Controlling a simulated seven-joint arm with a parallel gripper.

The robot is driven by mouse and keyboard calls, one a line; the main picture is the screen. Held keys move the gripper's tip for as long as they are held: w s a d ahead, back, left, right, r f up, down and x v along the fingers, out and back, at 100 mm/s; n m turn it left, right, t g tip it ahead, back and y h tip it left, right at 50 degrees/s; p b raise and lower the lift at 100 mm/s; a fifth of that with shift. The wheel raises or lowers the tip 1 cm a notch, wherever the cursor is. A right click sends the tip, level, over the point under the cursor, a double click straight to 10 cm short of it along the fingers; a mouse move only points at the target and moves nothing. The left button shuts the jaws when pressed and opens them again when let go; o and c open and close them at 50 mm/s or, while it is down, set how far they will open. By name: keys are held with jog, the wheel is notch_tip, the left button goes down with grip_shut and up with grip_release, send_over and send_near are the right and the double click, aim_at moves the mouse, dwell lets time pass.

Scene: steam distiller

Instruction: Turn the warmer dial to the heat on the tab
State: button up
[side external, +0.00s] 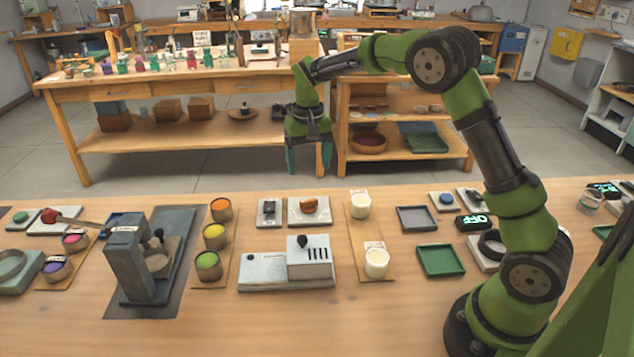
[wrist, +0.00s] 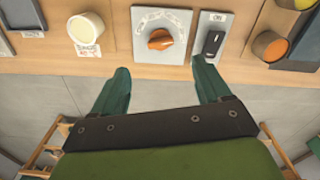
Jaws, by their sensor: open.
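The warmer dial is an orange knob (side external: 309,204) on a pale square plate near the table's far edge. In the wrist view the knob (wrist: 160,40) sits mid-plate, with small markings printed around it that are too small to read surely. A cream-filled cup (wrist: 85,28) beside the plate carries a white tab (wrist: 88,50) with red print, perhaps a temperature. My gripper (side external: 308,162) is open and empty, pointing down beyond the table's far edge. In the wrist view its fingertips (wrist: 161,70) are apart, short of the plate, with the knob roughly centred between them.
A black switch (wrist: 212,42) labelled ON sits on a plate beside the dial. Paint cups (side external: 215,236), a grey slotted box (side external: 309,258) and a second cream cup (side external: 376,262) stand nearer. Green (side external: 440,261) and grey (side external: 416,218) trays lie right. The front table strip is clear.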

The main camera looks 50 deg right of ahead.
notch_tip(320, 180, up, 6)
jog(key=shift+r, duration=0.1)
dwell(0.4)
jog(key=s+a+r+t, duration=0.1)
jog(key=s+a+t, duration=0.1)
jog(key=s, duration=0.6)
jog(key=s+a+r+n+t+y, duration=0.1)
jog(key=s+a, duration=0.3)
jog(key=s, duration=0.5)
jog(key=s+a+r+n+t+y, duration=0.1)
jog(key=s+a+r+t, duration=0.2)
jog(key=s, duration=0.5)
jog(key=shift+s+a+t, duration=0.15)
jog(key=shift+t, duration=0.45)
